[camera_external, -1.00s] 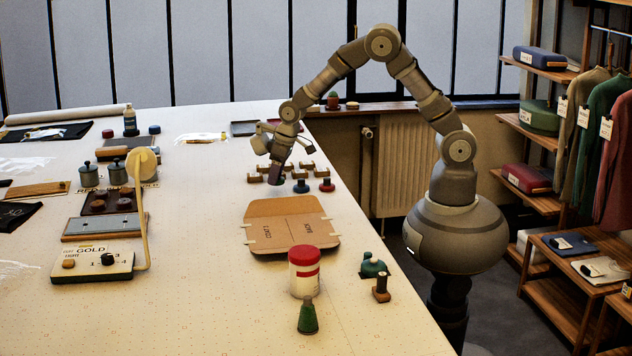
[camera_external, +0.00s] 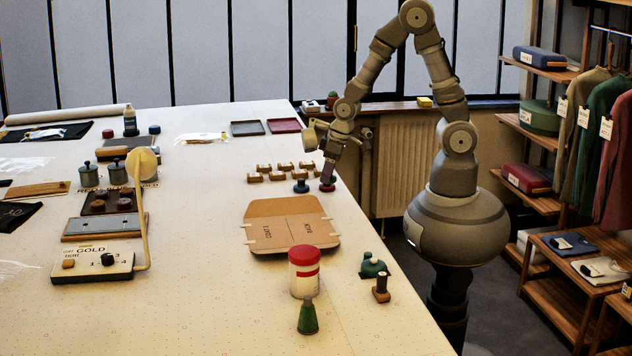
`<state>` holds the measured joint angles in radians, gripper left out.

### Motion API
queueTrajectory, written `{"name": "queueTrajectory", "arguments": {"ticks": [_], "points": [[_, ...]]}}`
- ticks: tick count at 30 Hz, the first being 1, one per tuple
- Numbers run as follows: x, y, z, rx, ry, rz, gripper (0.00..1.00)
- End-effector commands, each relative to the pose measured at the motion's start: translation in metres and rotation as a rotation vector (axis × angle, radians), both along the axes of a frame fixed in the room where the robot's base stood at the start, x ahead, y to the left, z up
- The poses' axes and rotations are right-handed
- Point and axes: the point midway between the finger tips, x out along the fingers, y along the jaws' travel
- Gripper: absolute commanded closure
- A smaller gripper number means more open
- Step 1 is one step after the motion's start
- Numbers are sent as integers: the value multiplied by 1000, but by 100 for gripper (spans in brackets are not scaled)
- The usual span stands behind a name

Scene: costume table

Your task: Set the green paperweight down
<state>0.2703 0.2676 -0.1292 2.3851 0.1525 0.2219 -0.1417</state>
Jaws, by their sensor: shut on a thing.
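My gripper (camera_external: 328,173) is low at the table's right edge, its tips at the top of a small red knobbed weight (camera_external: 327,187). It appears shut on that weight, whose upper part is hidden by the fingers. The weight looks to be resting on the table. A squat green knobbed piece (camera_external: 373,266), which may be the green paperweight, sits near the right edge, well away from my gripper. A green cone-shaped piece (camera_external: 307,318) stands closer to the camera. I cannot tell which of these green things is the paperweight.
A dark blue knobbed weight (camera_external: 300,187) stands just left of my gripper. Several small wooden blocks (camera_external: 286,168) lie behind it. A tan folder board (camera_external: 291,226), a red-and-white jar (camera_external: 304,272) and a small brown stamp (camera_external: 381,288) are nearer. Two flat trays (camera_external: 283,126) lie at the back.

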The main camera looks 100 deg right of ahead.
Motion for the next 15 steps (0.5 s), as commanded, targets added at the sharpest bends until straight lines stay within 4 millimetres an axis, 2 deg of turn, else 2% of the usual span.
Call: {"name": "queueTrajectory", "arguments": {"ticks": [5, 15], "points": [[1, 0, 13, -2, -5, 0, 87], [2, 0, 89, -1, -6, 0, 87]]}}
